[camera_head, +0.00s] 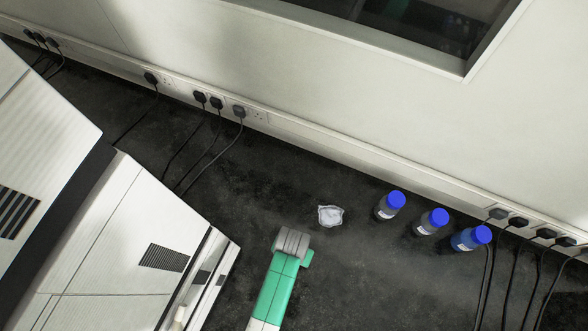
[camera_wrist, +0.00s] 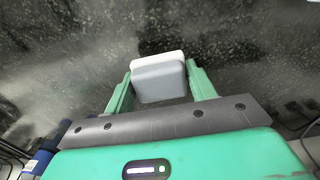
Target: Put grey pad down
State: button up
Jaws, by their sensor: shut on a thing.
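The grey pad (camera_wrist: 160,82) is a small rounded block with a whitish edge along its top. In the wrist view it sits between the two green fingers of my gripper (camera_wrist: 160,80), which is shut on it. Dark speckled worktop shows beyond it; I cannot tell whether the pad touches the surface. In the head view my green and grey arm reaches up from the bottom middle over the dark worktop, and the pad cannot be made out there.
A crumpled whitish dish (camera_head: 330,216) lies just beyond my arm. Three blue-capped bottles (camera_head: 390,205) (camera_head: 432,221) (camera_head: 471,238) stand to its right. White machines (camera_head: 120,250) fill the left. Plugs and cables run along the wall. Dark worktop (camera_head: 370,285) is clear right of my arm.

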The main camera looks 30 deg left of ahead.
jog(key=w, duration=0.1)
jog(key=w+a, duration=0.1)
jog(key=w, duration=0.1)
jog(key=shift+a+f, duration=0.15)
jog(key=shift+f, duration=0.05)
jog(key=f, duration=0.1)
jog(key=f+b, duration=0.1)
jog(key=shift+w+a+f, duration=0.1)
jog(key=shift+w+f, duration=0.2)
jog(key=shift+f, duration=0.45)
jog(key=shift+s+f, duration=0.1)
jog(key=shift+f, duration=0.05)
jog(key=o, duration=1)
jog(key=shift+d, duration=0.2)
jog(key=shift+c, duration=0.2)
jog(key=shift+a, duration=0.2)
